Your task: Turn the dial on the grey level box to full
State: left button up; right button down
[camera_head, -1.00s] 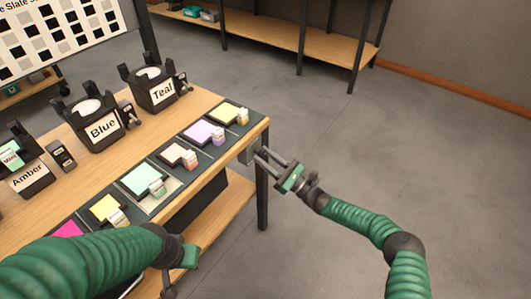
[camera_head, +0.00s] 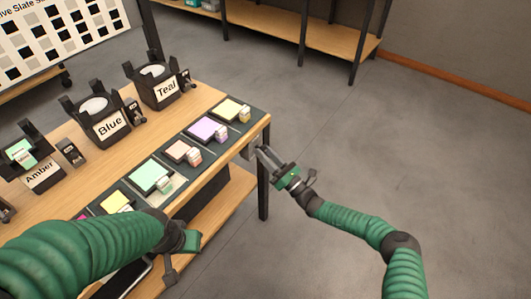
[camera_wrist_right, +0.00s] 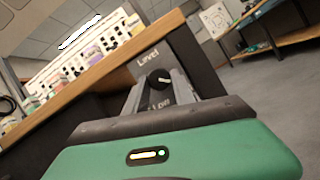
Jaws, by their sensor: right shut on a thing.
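The grey level box (camera_wrist_right: 150,60) is mounted at the table's end and carries the word "Level". It also shows small in the head view (camera_head: 249,150), partly behind my right gripper. Its black dial (camera_wrist_right: 158,78) has a pale pointer mark and sits between my right fingertips in the right wrist view. My right gripper (camera_head: 262,152) is shut on the dial, with one finger on each side. The lettering below the dial is partly hidden by the gripper. My left gripper (camera_head: 186,242) hangs near the table's front edge, and its fingers cannot be made out.
The wooden table (camera_head: 85,172) holds a dark strip with several coloured pads. Blue (camera_head: 103,122), Teal (camera_head: 157,85) and Amber (camera_head: 40,165) holders stand behind them. A lower shelf (camera_head: 225,204) runs beneath. The floor (camera_head: 400,170) to the right is clear.

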jog(key=shift+f, duration=0.25)
dwell(0.3)
jog(key=c, duration=1.1)
grip_release()
jog(key=shift+r, duration=0.1)
jog(key=p+v, duration=0.3)
jog(key=v, duration=1.4)
jog(key=shift+o, duration=0.2)
